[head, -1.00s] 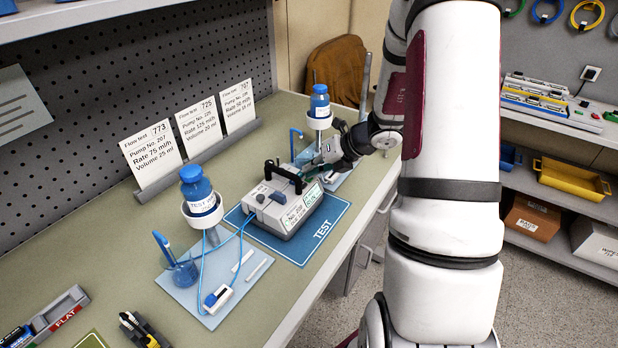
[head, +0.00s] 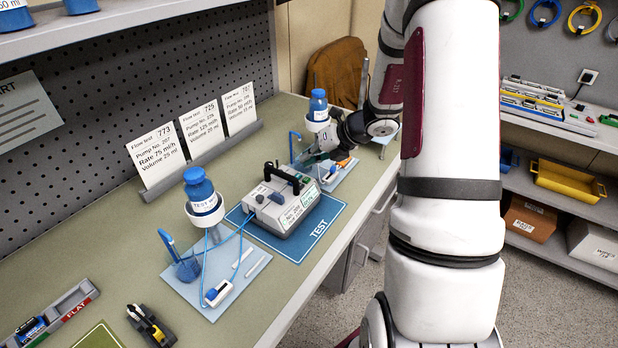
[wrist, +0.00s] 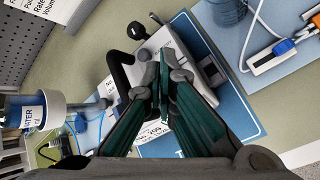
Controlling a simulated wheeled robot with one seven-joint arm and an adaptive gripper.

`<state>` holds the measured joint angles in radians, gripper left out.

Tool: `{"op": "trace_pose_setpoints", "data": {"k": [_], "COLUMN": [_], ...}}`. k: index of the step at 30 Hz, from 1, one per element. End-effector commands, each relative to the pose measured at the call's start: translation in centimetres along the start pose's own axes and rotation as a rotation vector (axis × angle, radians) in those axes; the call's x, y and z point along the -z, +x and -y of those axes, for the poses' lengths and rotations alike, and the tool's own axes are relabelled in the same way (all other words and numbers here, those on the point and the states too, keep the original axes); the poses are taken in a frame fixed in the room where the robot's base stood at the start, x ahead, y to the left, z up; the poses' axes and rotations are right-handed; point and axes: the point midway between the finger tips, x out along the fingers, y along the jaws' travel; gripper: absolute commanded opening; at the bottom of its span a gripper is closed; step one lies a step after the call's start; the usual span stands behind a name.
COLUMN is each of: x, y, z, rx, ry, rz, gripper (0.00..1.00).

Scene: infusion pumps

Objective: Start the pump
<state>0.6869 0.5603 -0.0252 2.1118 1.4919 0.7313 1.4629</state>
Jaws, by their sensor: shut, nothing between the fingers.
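The grey pump (head: 288,212) with a black carry handle (head: 281,178) sits on the blue TEST mat (head: 322,228). Its front has a number label (head: 296,212) and a small pale green display (head: 310,195), too small to read. My gripper (head: 308,160) is just behind and above the pump's far right end. In the wrist view my gripper (wrist: 163,72) is shut and empty, with its fingertips in front of the pump's top (wrist: 178,38). I cannot tell whether they touch it. The fingers hide part of the pump and label there.
Three flow test cards (head: 198,132) stand behind the pump. A blue test-water bottle (head: 200,190) on a stand is to its left, with tubing to the pump. Another bottle (head: 318,105) stands behind my gripper. A yellow tray (head: 568,181) is on the right shelf.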

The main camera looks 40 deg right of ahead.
Motion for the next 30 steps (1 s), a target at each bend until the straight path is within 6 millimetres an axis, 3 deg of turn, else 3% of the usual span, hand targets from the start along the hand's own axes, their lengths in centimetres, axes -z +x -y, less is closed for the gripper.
{"op": "trace_pose_setpoints", "data": {"k": [8,30], "x": [-1.1,-1.2], "y": [-1.6,-1.6], "z": [-1.1,-1.2], "rx": [0.0,0.0], "ry": [-0.001,0.0], "rz": [0.0,-0.001], "gripper": [0.0,0.0]}}
